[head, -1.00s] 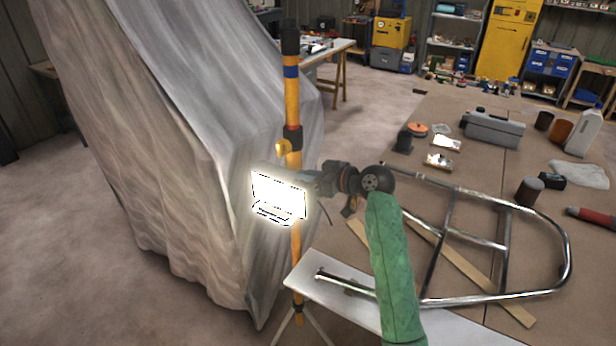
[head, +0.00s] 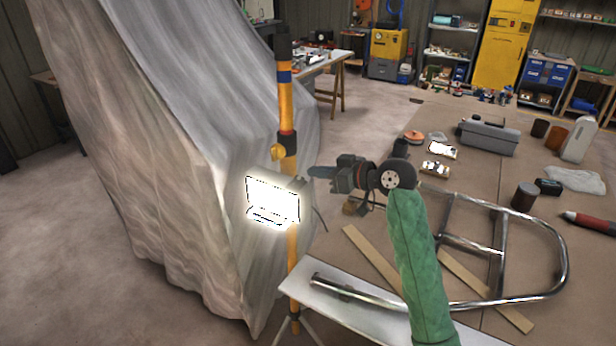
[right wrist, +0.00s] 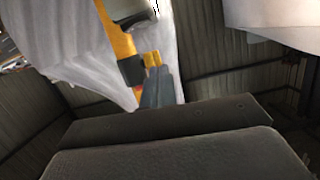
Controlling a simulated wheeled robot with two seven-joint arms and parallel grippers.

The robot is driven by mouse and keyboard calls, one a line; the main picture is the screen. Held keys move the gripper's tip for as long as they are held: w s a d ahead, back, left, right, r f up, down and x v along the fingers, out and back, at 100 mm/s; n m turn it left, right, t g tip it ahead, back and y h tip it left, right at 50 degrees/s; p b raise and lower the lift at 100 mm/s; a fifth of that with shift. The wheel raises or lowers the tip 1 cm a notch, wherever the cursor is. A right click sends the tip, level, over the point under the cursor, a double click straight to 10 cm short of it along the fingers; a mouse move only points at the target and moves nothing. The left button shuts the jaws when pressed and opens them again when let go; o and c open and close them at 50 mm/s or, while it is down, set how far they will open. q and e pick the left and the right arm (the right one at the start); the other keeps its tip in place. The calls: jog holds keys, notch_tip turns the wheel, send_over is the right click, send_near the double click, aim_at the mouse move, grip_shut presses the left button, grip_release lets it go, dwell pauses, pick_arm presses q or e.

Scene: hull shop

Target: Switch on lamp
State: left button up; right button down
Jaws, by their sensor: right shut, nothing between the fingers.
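The work lamp (head: 272,201) glows bright white on its yellow stand (head: 285,105), just left of the table. My right gripper (head: 312,171) is shut and empty. Its fingertips point left, a little right of and above the lamp's upper right corner, with a small gap in the picture; the depth between them is hard to judge. In the right wrist view the shut fingers (right wrist: 154,90) point toward a yellow clamp knob and the yellow pole (right wrist: 120,40). The lamp's switch cannot be made out. My left gripper is not in view.
A grey draped sheet (head: 150,150) hangs close behind and left of the stand. The brown table (head: 450,120) on the right holds a bent chrome tube frame (head: 480,300), wooden strips, a grey toolbox (head: 488,138) and several small items. Open floor lies at the left.

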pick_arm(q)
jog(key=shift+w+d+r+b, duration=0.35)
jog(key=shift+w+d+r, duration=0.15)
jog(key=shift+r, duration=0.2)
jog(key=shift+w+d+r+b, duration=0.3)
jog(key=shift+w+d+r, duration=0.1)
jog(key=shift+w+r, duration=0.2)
pick_arm(e)
jog(key=shift+v, duration=2.05)
